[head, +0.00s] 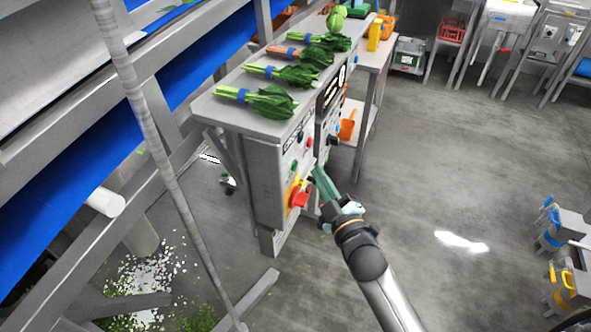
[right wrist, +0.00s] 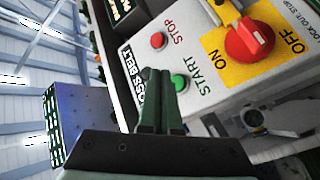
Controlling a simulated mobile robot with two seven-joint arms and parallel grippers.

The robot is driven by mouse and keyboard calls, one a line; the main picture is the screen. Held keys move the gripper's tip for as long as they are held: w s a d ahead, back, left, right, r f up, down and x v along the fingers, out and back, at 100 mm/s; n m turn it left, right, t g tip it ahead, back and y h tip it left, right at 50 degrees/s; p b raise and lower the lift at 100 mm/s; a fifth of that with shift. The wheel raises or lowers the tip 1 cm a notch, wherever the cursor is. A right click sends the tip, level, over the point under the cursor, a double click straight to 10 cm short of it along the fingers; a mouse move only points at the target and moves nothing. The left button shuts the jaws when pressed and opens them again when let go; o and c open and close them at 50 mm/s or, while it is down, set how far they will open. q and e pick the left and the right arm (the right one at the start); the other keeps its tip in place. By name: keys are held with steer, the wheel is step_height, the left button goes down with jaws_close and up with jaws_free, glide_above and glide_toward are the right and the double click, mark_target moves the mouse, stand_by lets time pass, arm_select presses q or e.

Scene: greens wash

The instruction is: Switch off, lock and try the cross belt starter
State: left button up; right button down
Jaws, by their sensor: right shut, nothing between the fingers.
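The cross belt starter (head: 262,178) is a grey box under the steel bench. Its panel in the right wrist view carries a red STOP button (right wrist: 157,40), a green START button (right wrist: 180,83) and a red rotary switch (right wrist: 246,42) on a yellow ON/OFF plate (right wrist: 243,72). The switch also shows in the head view (head: 299,197); I cannot tell for sure which position it points to. My right gripper (head: 320,178) is shut and empty, its fingertips (right wrist: 157,75) close in front of the panel near the START button; contact is unclear. No lock can be made out. My left gripper is out of view.
Bunches of greens (head: 258,101) lie on the bench top (head: 207,107) above the starter. A side table with a yellow bottle (head: 375,35) and an orange scoop (head: 348,125) stands behind. A sloping pole (head: 150,130) crosses at left.

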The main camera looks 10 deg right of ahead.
mark_target(294, 166)
steer(key=shift+w+a, duration=0.65)
steer(key=shift+a, duration=0.35)
steer(key=shift+a, duration=0.1)
stand_by(1.3)
steer(key=shift+w+a, duration=0.25)
steer(key=shift+w+a+b, duration=0.15)
steer(key=shift+a+b, duration=0.1)
steer(key=shift+b, duration=0.05)
stand_by(0.5)
steer(key=shift+w+a+r, duration=0.25)
steer(key=shift+a, duration=0.15)
stand_by(0.7)
steer(key=shift+s+d+r, duration=0.1)
steer(key=shift+s+d+p, duration=0.55)
steer(key=shift+d+p, duration=0.05)
